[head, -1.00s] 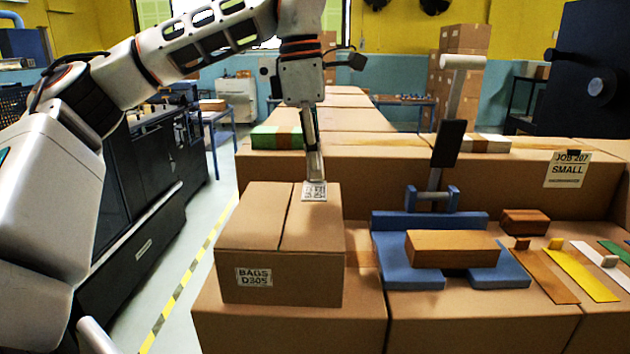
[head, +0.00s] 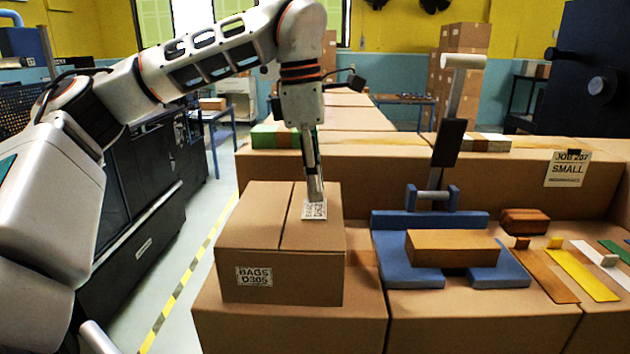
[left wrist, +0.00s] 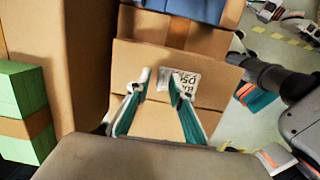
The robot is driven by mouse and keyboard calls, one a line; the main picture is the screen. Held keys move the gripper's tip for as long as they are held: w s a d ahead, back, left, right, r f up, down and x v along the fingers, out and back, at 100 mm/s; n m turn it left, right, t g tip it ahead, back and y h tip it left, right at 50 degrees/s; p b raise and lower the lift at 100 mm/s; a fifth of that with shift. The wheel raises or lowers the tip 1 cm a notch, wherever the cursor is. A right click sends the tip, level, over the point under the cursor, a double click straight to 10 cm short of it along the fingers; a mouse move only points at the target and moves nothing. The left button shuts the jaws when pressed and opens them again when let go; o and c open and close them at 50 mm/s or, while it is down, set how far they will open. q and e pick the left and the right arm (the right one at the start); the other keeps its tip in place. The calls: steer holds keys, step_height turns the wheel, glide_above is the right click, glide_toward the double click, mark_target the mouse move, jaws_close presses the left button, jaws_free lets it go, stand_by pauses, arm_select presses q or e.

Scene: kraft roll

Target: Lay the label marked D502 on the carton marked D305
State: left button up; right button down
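The D305 carton (head: 280,275) stands on a larger carton, its printed mark facing front. The white label (head: 315,210) with a printed code is at the right part of its top, flat, near the right edge. In the left wrist view the label (left wrist: 188,82) shows partly readable text beginning "BA" and "D50". My left gripper (head: 316,198) points down at the label. In the left wrist view its fingertips (left wrist: 160,78) are apart with brown cardboard between them; one tip overlaps the label. Whether the label touches the carton everywhere cannot be told. My right gripper is not in view.
A blue fixture (head: 405,270) with a wooden block (head: 452,248) and an upright lever stands right of the carton. Coloured strips (head: 583,275) lie further right. A long cardboard row with a JOB 207 SMALL sign (head: 567,169) and a green stack (head: 277,136) stand behind.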

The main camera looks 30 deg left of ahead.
mark_target(307, 199)
arm_select(q)
step_height(307, 199, up, 12)
steer(key=a, duration=0.1)
steer(key=shift+s, duration=0.4)
steer(key=shift+a, duration=0.1)
stand_by(0.4)
